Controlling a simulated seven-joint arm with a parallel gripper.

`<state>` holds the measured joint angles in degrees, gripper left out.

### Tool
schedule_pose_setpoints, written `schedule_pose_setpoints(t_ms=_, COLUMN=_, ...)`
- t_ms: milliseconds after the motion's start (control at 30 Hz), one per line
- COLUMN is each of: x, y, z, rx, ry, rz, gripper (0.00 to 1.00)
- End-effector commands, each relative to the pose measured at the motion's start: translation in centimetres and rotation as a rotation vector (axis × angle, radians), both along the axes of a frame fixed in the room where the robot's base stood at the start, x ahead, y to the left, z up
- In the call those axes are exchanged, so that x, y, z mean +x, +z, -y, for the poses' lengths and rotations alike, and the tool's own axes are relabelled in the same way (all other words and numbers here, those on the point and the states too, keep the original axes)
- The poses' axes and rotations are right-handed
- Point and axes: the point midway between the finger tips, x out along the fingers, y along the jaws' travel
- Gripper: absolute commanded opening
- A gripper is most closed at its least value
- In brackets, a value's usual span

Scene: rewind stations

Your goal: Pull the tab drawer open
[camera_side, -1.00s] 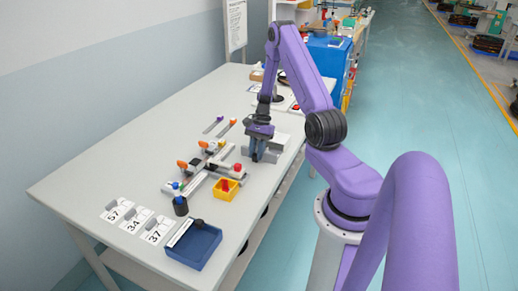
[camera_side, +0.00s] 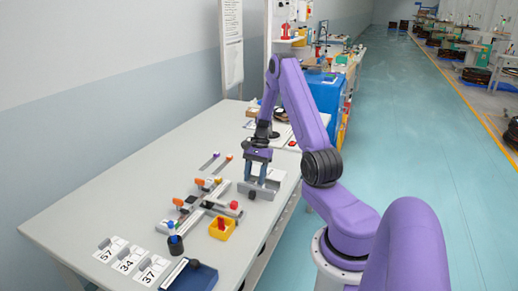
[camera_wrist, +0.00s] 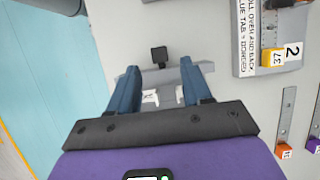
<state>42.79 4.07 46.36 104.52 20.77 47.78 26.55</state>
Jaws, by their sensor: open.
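The grey unit under my gripper, which I take to be the tab drawer (camera_side: 270,190), sits near the table's right edge in the side view. In the wrist view a grey bar of it (camera_wrist: 168,77) runs across between my fingertips, with a square black knob (camera_wrist: 158,55) just beyond. My gripper (camera_side: 258,181) is open above it, fingers pointing down. In the wrist view the blue fingers of my gripper (camera_wrist: 160,67) stand apart with nothing gripped. Small white pieces (camera_wrist: 150,97) show between the fingers. Whether the fingers touch the bar, I cannot tell.
A yellow bin (camera_side: 222,229), a rail fixture with coloured knobs (camera_side: 205,205), a dark cup (camera_side: 175,245) and a blue tray (camera_side: 190,277) stand toward the front. Number cards (camera_side: 128,261) lie at left. A labelled board (camera_wrist: 270,40) is at upper right in the wrist view.

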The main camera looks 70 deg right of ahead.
Motion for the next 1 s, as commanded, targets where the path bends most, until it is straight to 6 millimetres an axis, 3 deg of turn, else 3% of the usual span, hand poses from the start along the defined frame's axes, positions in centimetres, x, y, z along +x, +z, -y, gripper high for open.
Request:
schedule_pose_setpoints(t_ms=300, x=0.0, y=6.4, z=2.7, rx=-0.005, ry=-0.001, rz=0.003, gripper=0.49)
schedule_pose_setpoints(t_ms=500, x=0.0, y=9.6, z=4.0, rx=-0.002, ry=-0.003, rz=0.001, gripper=0.49)
schedule_pose_setpoints(t_ms=700, x=0.0, y=11.3, z=4.7, rx=0.0, ry=-0.001, rz=-0.001, gripper=0.49)
schedule_pose_setpoints(t_ms=1000, x=0.0, y=11.6, z=4.8, rx=0.0, ry=-0.001, rz=-0.001, gripper=0.49)
